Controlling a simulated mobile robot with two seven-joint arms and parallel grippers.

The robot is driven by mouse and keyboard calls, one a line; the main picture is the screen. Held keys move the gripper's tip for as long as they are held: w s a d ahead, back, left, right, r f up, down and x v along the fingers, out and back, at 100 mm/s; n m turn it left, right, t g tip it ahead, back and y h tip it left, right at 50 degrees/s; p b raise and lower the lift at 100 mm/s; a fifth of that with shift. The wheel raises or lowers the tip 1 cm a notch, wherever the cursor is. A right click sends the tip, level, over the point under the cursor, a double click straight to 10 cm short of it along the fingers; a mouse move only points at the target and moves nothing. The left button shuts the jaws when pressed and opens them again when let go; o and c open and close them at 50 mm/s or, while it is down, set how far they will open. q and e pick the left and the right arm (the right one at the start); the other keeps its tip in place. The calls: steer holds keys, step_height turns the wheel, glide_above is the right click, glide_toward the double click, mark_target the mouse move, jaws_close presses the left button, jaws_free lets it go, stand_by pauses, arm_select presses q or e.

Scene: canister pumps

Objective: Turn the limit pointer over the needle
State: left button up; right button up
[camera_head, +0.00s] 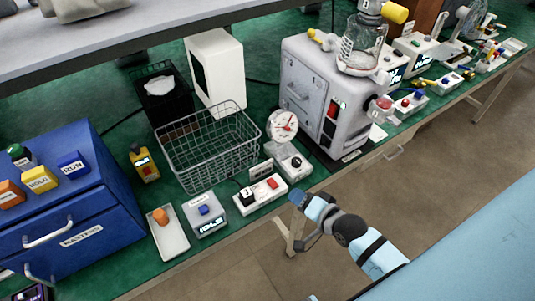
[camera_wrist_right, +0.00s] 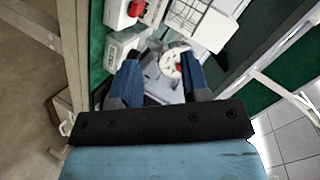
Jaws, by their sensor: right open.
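A round white dial gauge (camera_head: 283,126) with red on its face stands on the bench right of the wire basket. The needle and the limit pointer are too small to tell apart. The gauge also shows in the right wrist view (camera_wrist_right: 170,66), beyond and between my fingers, with a red part near its right side. My right gripper (camera_head: 303,199) is open and empty in front of the bench edge, below and apart from the gauge. Its two blue fingers (camera_wrist_right: 162,82) are spread in the wrist view. My left gripper is not in view.
A box with a black knob (camera_head: 294,163) and a red-switch box (camera_head: 262,193) stand in front of the gauge. A wire basket (camera_head: 208,147) is on its left and a large grey machine (camera_head: 318,95) on its right. A shelf overhangs the back. Floor is free before the bench.

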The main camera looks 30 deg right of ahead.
steer(key=w+d+f+m+t+b, duration=0.2)
steer(key=w+d+m+b, duration=0.3)
steer(key=d+m+b, duration=0.45)
steer(key=m+t+b, duration=0.3)
steer(key=m+b, duration=0.3)
steer(key=m, duration=0.7)
glide_toward(289, 129)
steer(key=w, duration=0.5)
steer(key=w+a, duration=0.1)
steer(key=w, duration=0.2)
steer(key=shift+w+b, duration=0.2)
steer(key=shift+b, duration=0.2)
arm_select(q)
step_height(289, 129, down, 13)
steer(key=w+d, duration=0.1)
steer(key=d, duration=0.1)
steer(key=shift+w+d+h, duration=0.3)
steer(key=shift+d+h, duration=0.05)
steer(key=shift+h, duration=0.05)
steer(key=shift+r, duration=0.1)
arm_select(e)
jaws_close()
